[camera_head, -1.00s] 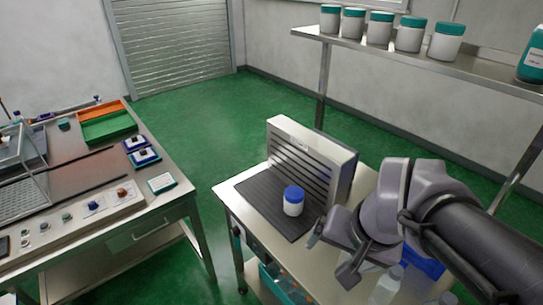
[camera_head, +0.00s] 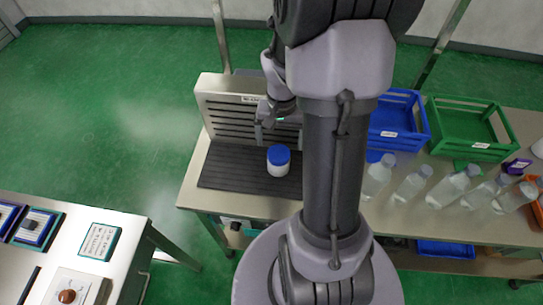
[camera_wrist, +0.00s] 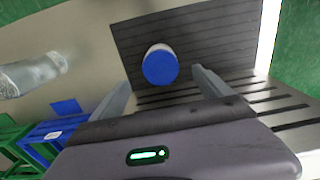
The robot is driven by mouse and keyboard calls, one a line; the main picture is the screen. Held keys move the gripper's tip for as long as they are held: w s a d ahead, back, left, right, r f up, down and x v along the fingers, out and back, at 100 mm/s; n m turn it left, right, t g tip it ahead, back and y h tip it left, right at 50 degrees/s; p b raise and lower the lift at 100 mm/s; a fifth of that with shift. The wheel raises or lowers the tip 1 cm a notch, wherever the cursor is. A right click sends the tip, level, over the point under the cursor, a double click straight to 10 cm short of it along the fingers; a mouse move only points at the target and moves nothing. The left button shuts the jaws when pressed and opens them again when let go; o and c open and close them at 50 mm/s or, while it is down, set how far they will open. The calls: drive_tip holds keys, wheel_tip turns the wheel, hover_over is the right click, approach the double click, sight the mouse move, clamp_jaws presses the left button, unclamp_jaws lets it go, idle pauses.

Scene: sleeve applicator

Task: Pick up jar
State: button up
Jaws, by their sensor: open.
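The jar (camera_head: 278,168) is white with a blue lid. It stands upright on a dark ribbed mat (camera_head: 222,168) on the metal table, in front of a slotted metal panel. In the wrist view the jar (camera_wrist: 160,65) shows lid-first, between and beyond the two finger tips. My gripper (camera_wrist: 160,80) is open and empty, its fingers spread wider than the jar. In the head view my gripper (camera_head: 273,118) hangs above and behind the jar, near the panel, partly hidden by my arm. The fingers appear apart from the jar.
The slotted panel (camera_head: 222,112) rises close behind the mat. To the right are a blue crate (camera_head: 424,122), a green crate (camera_head: 465,148) and several clear bottles (camera_head: 455,187). A separate bench (camera_head: 135,222) stands at the left.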

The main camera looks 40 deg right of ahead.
sight(279, 162)
wheel_tip(279, 162, down, 11)
drive_tip(key=b, duration=0.4)
drive_tip(key=shift+a+f, duration=0.1)
drive_tip(key=shift+f, duration=0.1)
drive_tip(key=shift+r, duration=0.1)
drive_tip(key=shift+c, duration=0.4)
drive_tip(key=c, duration=1.6)
